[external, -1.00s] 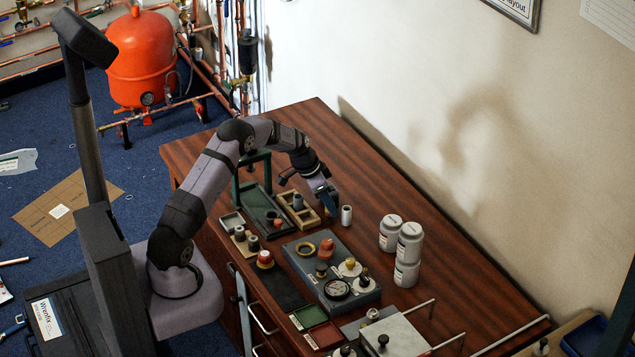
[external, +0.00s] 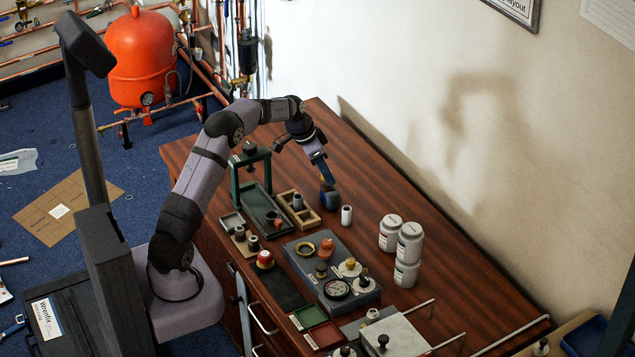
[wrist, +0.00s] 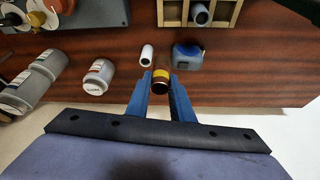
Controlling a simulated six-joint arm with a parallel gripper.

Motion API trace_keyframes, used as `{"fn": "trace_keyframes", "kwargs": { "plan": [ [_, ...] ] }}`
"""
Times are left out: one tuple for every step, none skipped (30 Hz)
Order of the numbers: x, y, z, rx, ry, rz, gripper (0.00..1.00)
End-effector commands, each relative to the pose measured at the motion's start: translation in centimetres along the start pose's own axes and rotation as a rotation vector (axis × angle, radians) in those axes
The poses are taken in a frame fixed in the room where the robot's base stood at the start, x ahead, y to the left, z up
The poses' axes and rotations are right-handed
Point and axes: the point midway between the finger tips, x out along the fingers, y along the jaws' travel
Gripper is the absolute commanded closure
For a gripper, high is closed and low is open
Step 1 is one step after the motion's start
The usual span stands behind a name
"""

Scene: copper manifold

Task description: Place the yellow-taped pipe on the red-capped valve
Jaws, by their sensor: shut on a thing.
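My gripper (wrist: 160,92) is shut on the yellow-taped pipe (wrist: 161,75), a short copper-brown tube with a yellow band, in the wrist view. In the external view my gripper (external: 324,178) is over the table's far part, beyond the wooden rack; the pipe is too small to make out there. An orange-red cap (external: 327,246) sits on the grey panel, nearer the camera and well apart from my gripper. Another red-topped piece (external: 265,258) stands left of the panel. I cannot tell for certain which is the red-capped valve.
A blue-grey object (wrist: 187,55) and a white cylinder (wrist: 147,55) stand close to the held pipe. The wooden rack (wrist: 172,14) holds a grey tube. Several grey-white bottles (external: 390,232) stand right of the grey panel (external: 347,254). A green frame (external: 236,184) rises behind the tray.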

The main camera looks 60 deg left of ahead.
Motion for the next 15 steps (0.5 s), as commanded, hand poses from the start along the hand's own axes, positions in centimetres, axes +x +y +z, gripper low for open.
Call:
{"fn": "trace_keyframes", "kwargs": {
  "plan": [
    [-1.1,-0.7,-0.3,-0.007,0.004,-0.007,1.0],
    [-1.8,-1.0,-0.5,-0.013,0.004,-0.01,1.0],
    [-2.4,-1.4,-0.6,-0.02,0.004,-0.012,1.0],
    [-3.0,-1.8,-0.7,-0.024,0.004,-0.014,1.0],
    [-3.7,-2.1,-0.9,-0.029,0.005,-0.017,1.0],
    [-4.5,-2.5,-1.0,-0.035,0.005,-0.018,1.0],
    [-5.2,-2.8,-1.1,-0.041,0.005,-0.021,1.0],
    [-5.9,-3.1,-1.1,-0.048,0.004,-0.024,1.0],
    [-6.9,-3.5,-1.1,-0.056,0.004,-0.028,1.0],
    [-7.7,-3.8,-1.1,-0.062,0.003,-0.03,1.0],
    [-8.4,-4.0,-0.9,-0.069,0.003,-0.033,1.0],
    [-9.4,-4.3,-0.6,-0.079,0.003,-0.037,1.0],
    [-10.2,-4.3,-0.3,-0.088,0.003,-0.04,1.0],
    [-10.9,-4.4,0.0,-0.095,0.003,-0.043,1.0],
    [-11.4,-4.4,0.6,-0.104,0.001,-0.044,1.0]
  ]
}}
